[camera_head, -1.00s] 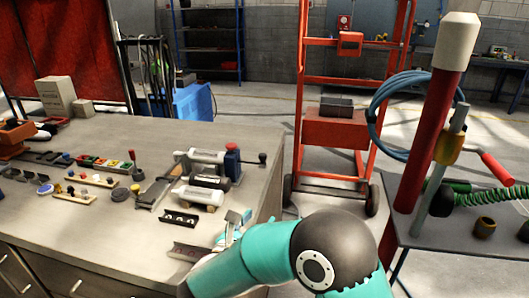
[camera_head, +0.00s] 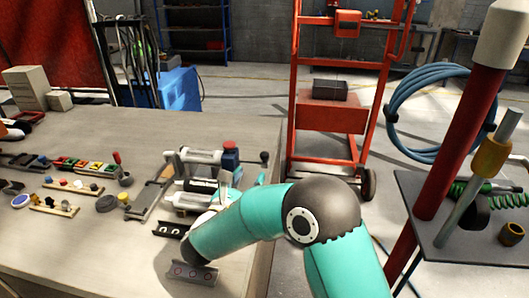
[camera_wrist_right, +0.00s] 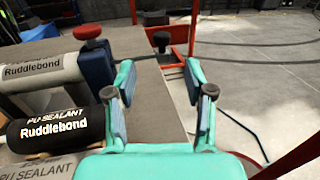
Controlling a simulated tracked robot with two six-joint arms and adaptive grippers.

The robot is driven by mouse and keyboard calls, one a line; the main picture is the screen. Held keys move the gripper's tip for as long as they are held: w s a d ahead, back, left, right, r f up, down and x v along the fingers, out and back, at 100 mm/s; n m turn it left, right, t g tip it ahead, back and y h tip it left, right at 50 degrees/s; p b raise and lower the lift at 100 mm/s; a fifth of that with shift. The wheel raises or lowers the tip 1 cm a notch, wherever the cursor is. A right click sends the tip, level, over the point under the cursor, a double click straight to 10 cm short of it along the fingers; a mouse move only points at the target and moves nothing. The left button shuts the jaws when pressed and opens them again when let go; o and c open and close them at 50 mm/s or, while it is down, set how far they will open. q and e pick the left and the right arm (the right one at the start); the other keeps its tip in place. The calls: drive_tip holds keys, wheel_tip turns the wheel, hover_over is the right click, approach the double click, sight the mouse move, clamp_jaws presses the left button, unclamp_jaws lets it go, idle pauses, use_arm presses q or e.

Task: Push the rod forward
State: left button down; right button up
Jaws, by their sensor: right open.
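The rod with a black knob (camera_head: 264,157) sticks out to the right of a blue block with a red top (camera_head: 231,153) on the grey bench. The knob (camera_wrist_right: 160,40) also shows in the right wrist view, ahead of and between my fingers. The blue block (camera_wrist_right: 97,62) is just beyond the left finger there. My right gripper (camera_head: 242,180) is open and empty, on the near side of the rod. In the right wrist view my gripper (camera_wrist_right: 160,75) has both fingers apart with a clear gap to the knob. My left gripper is in neither view.
Labelled sealant cartridges (camera_wrist_right: 52,127) lie close left of my right gripper. Small trays with parts (camera_head: 75,184) stand on the bench's left. A red hand truck (camera_head: 327,118) is beyond the bench edge. A red post (camera_head: 455,140) rises at right.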

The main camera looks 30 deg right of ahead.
sight(262, 158)
drive_tip(key=p+x, duration=0.2)
drive_tip(key=x, duration=0.8)
drive_tip(key=shift+w+d, duration=0.2)
drive_tip(key=shift+d, duration=0.15)
clamp_jaws()
